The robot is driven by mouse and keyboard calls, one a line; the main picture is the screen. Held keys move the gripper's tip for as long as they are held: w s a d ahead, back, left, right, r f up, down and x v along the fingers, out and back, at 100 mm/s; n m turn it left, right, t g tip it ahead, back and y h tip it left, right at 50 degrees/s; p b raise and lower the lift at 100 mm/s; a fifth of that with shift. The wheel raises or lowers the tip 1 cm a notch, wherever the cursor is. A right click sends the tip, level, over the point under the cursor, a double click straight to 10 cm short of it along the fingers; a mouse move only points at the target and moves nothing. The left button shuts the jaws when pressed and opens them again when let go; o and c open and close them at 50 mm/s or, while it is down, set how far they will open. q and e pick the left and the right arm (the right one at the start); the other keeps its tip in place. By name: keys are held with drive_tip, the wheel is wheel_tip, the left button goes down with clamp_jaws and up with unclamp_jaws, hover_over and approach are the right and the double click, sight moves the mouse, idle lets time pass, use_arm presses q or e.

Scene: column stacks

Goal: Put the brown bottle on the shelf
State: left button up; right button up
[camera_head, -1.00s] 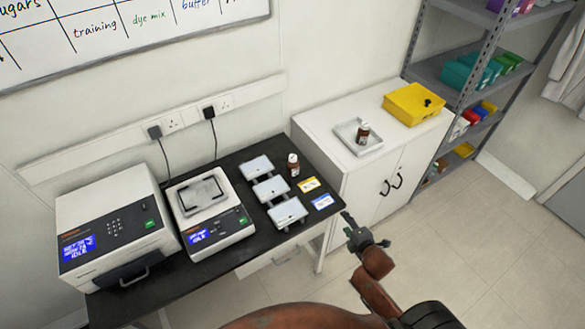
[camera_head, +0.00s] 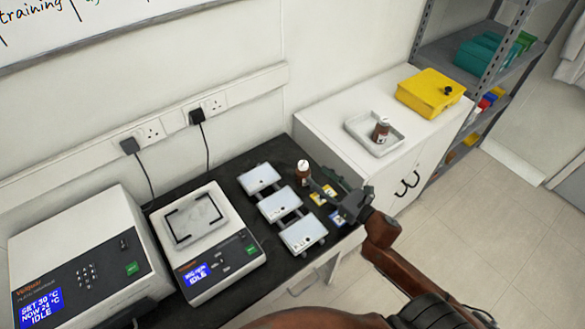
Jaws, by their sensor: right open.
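A brown bottle (camera_head: 303,176) with a white cap stands upright on the black bench, right of the white plates. A second brown bottle (camera_head: 381,131) stands in a white tray (camera_head: 352,124) on the white cabinet. My right gripper (camera_head: 319,181) reaches in from the lower right over the bench's right end. It is open, with its fingers pointing left at the bench bottle. Whether a finger touches the bottle I cannot tell. The grey shelf unit (camera_head: 454,55) stands at the far right, with coloured boxes on it. My left gripper is not in view.
Several white plates (camera_head: 259,178) stand in a row left of the bottle. Yellow and blue labels (camera_head: 320,196) lie partly under my gripper. A scale (camera_head: 215,262) and a larger instrument (camera_head: 80,262) stand farther left. A yellow box (camera_head: 428,92) sits on the cabinet.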

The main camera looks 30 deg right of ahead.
sight(307, 168)
drive_tip(key=shift+n, duration=0.3)
drive_tip(key=w, duration=0.2)
drive_tip(key=w+a, duration=0.1)
drive_tip(key=w, duration=0.1)
drive_tip(key=shift+w+a+r, duration=0.1)
drive_tip(key=shift+r, duration=0.05)
drive_tip(key=shift+w+a+b, duration=0.15)
drive_tip(key=shift+w+b, duration=0.1)
drive_tip(key=shift+w, duration=0.4)
drive_tip(key=shift+w+a+b, duration=0.15)
drive_tip(key=shift+w+b, duration=0.05)
drive_tip(key=shift+w, duration=0.4)
drive_tip(key=shift+w+a, duration=0.1)
drive_tip(key=shift+w, duration=0.4)
drive_tip(key=c, duration=1.2)
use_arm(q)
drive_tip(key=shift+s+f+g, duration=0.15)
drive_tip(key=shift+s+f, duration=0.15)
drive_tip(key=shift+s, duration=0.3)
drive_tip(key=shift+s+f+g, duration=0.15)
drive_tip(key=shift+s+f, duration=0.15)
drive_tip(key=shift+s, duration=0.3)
use_arm(e)
clamp_jaws()
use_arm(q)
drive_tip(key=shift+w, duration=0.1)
